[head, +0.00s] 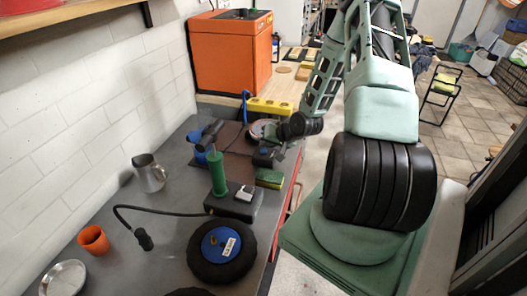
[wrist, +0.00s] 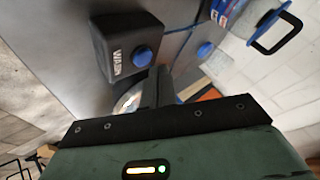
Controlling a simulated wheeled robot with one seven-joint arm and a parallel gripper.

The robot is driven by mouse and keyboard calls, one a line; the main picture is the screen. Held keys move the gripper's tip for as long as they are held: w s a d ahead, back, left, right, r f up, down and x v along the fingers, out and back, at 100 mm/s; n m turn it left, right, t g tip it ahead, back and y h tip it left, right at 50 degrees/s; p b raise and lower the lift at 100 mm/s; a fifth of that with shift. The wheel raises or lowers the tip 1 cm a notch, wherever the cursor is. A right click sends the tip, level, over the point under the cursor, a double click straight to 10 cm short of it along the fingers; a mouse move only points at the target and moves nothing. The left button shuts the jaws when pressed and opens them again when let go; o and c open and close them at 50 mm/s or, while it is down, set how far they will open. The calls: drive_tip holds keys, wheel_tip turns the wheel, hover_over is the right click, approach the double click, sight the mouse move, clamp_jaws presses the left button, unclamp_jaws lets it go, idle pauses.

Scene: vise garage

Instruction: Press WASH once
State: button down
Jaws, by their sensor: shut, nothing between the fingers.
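A black box (wrist: 113,45) with a white WASH label (wrist: 117,62) and a round blue button (wrist: 141,56) shows in the wrist view, upper left of centre. My gripper (wrist: 160,76) is shut and empty. Its fingertips appear just below and right of the blue button in the picture; I see no clear contact, and cannot judge the depth gap. In the head view a small blue button (head: 264,151) shows beside my wrist at the bench's far right part, partly hidden by my arm.
A second blue round part (wrist: 205,50) lies right of the WASH box in the wrist view. On the grey bench are a green cylinder (head: 217,175), a sponge (head: 269,179), a metal jug (head: 149,173), an orange cup (head: 94,239) and a black wheel (head: 205,268). An orange machine (head: 228,60) stands behind.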

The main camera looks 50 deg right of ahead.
sight(266, 152)
drive_tip(key=shift+f, duration=0.15)
drive_tip(key=shift+f, duration=0.3)
drive_tip(key=shift+f+b, duration=0.4)
drive_tip(key=shift+b, duration=0.1)
idle(0.6)
drive_tip(key=shift+r, duration=0.1)
drive_tip(key=shift+r+p, duration=0.8)
wheel_tip(266, 152, up, 5)
drive_tip(key=p, duration=0.4)
drive_tip(key=shift+f, duration=0.1)
idle(1.0)
